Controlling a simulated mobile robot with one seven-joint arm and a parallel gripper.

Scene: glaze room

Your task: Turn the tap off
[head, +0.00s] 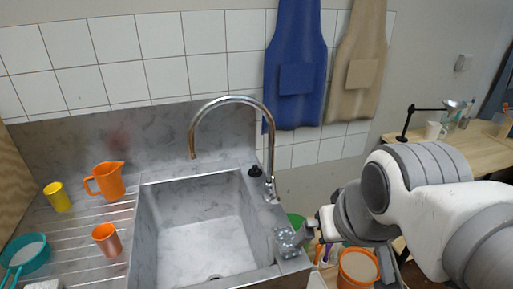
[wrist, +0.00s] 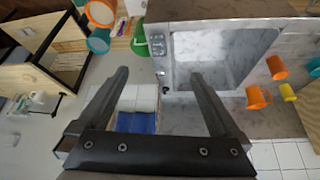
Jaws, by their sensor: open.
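The chrome tap (head: 272,150) stands at the right rim of the steel sink, its tall spout arching left over the basin. No water stream shows under the spout end. A small lever or valve body (head: 271,190) sits low on the tap; its setting is too small to tell. My gripper (head: 303,236) is near the sink's front right corner, in front of and to the right of the tap, apart from it. In the wrist view my gripper (wrist: 160,78) is open, with nothing held between the fingers. The tap's base shows small beyond them (wrist: 160,73).
The sink basin (head: 150,225) looks empty. Orange jug (head: 108,181), yellow cup (head: 57,197) and orange cup (head: 106,240) stand on the drainboard. A black knob (head: 254,171) sits behind the basin. Blue apron (head: 295,65) hangs behind.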

